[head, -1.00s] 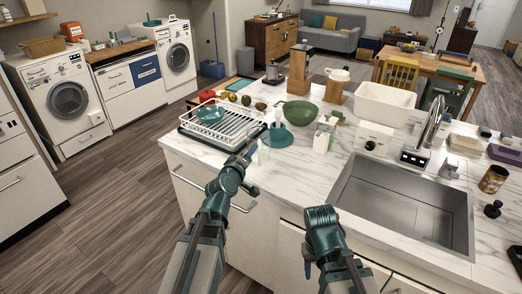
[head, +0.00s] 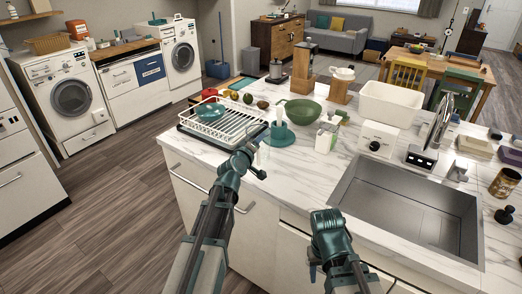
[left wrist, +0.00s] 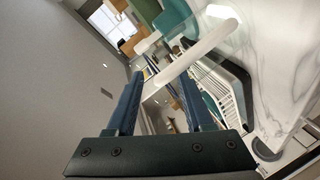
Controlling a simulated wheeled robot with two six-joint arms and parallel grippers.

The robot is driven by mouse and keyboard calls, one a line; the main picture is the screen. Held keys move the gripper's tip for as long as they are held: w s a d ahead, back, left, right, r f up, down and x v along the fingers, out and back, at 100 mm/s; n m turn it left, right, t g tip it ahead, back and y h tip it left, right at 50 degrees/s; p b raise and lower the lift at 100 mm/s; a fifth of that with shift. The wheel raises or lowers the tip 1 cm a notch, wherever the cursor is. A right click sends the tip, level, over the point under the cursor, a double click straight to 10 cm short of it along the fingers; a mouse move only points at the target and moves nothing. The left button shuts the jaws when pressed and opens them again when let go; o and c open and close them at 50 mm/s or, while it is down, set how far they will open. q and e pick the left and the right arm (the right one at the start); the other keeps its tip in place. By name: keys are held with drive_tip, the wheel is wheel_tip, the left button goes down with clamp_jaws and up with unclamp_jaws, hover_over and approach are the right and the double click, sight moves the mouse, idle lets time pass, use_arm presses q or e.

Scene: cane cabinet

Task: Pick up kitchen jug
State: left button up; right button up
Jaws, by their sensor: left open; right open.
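The kitchen jug (head: 264,154) looks like a see-through vessel near the counter's front edge. It is faint in the head view, in front of a teal round-based item (head: 281,134). In the left wrist view a white curved bar, likely the jug's handle (left wrist: 198,55), crosses just beyond the fingertips with clear glass beside it. My left gripper (head: 253,160) is open beside the jug; its two blue fingers (left wrist: 161,88) are apart. Whether they touch the handle I cannot tell. My right gripper (head: 316,262) is open and empty in front of the cabinet, low and away from the jug.
A white dish rack (head: 228,124) stands left of the jug. A green bowl (head: 299,111) and a white carton-like item (head: 324,140) are behind and right. The sink (head: 405,210) lies right. Bare marble (head: 310,175) shows between jug and sink.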

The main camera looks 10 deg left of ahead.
use_arm(q)
drive_tip(key=shift+s, duration=0.1)
clamp_jaws()
idle(1.3)
